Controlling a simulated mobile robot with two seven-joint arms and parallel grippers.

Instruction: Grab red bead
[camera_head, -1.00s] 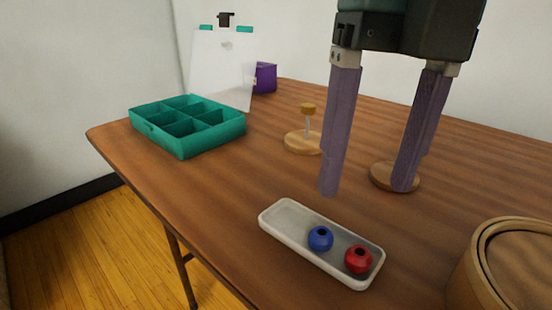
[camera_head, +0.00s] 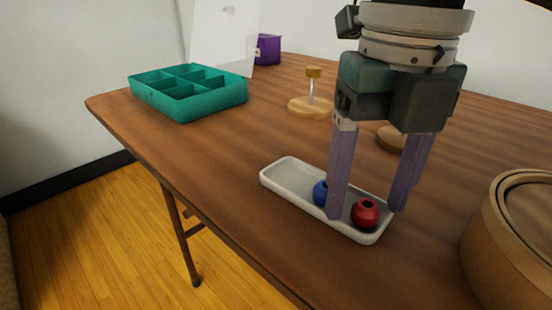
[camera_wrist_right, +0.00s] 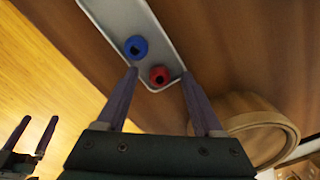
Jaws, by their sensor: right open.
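The red bead (camera_head: 365,213) sits in the right end of a white oblong tray (camera_head: 287,173). A blue bead (camera_head: 320,193) lies beside it to the left, partly hidden by a finger in the head view. My right gripper (camera_head: 367,210) is open, with its long purple fingers pointing down on either side of the red bead. In the right wrist view the red bead (camera_wrist_right: 160,76) shows between the fingertips, and the blue bead (camera_wrist_right: 135,47) is just past the left fingertip. I cannot tell whether the fingers touch the bead. My left gripper (camera_wrist_right: 36,120) is open and empty at the lower left.
A round wooden container (camera_head: 505,245) stands close on the right. A green divided box (camera_head: 190,105) is at the back left, with a wooden stand (camera_head: 308,107) near it. A purple box (camera_head: 268,48) is at the far edge. The table front edge is near the tray.

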